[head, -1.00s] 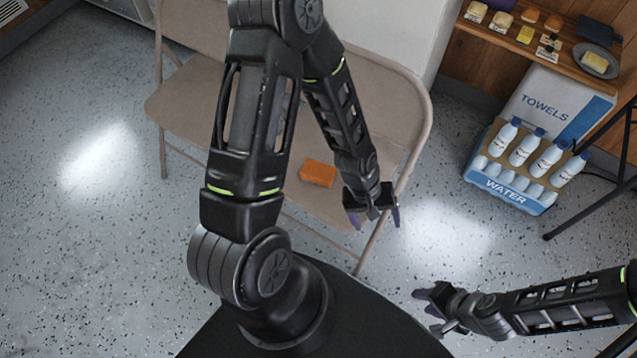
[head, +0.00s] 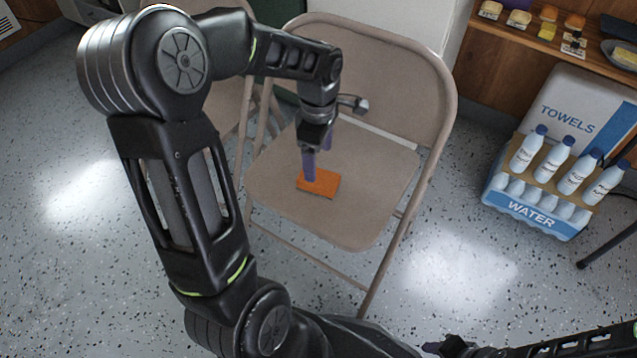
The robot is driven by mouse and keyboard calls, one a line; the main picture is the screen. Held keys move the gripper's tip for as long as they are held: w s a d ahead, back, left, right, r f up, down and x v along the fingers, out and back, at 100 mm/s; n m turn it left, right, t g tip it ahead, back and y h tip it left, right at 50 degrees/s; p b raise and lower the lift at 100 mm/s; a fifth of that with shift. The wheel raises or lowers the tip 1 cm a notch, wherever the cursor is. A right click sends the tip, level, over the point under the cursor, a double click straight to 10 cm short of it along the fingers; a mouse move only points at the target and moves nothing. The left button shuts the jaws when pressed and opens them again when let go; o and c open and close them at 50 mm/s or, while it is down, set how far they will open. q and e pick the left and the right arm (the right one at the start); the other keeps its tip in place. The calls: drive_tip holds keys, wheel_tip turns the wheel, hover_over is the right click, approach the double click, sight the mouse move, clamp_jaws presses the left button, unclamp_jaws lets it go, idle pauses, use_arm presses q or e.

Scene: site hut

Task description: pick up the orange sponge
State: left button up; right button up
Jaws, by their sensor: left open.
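The orange sponge (head: 321,186) lies flat on the seat of a beige folding chair (head: 370,215). My left gripper (head: 309,172) points down at the sponge's far-left part, with its purple fingertips over or at the sponge. It is open.
The chair's backrest (head: 400,65) rises behind the seat. Another folding chair stands to the left, partly behind my left arm. A water crate (head: 540,210) with bottles and a towels box (head: 580,110) stand at right below a wooden shelf (head: 590,50). Open speckled floor lies between.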

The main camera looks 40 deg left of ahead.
sight(319, 177)
use_arm(q)
drive_tip(key=shift+f+b, duration=0.5)
drive_tip(key=shift+f, duration=0.85)
wheel_tip(319, 177, down, 5)
drive_tip(key=b, duration=0.2)
drive_tip(key=shift+s+d+f+b, duration=0.1)
drive_tip(key=shift+f+b, duration=0.05)
drive_tip(key=shift+b, duration=0.2)
drive_tip(key=shift+c, duration=0.6)
drive_tip(key=c, duration=1.3)
drive_tip(key=shift+r, duration=0.2)
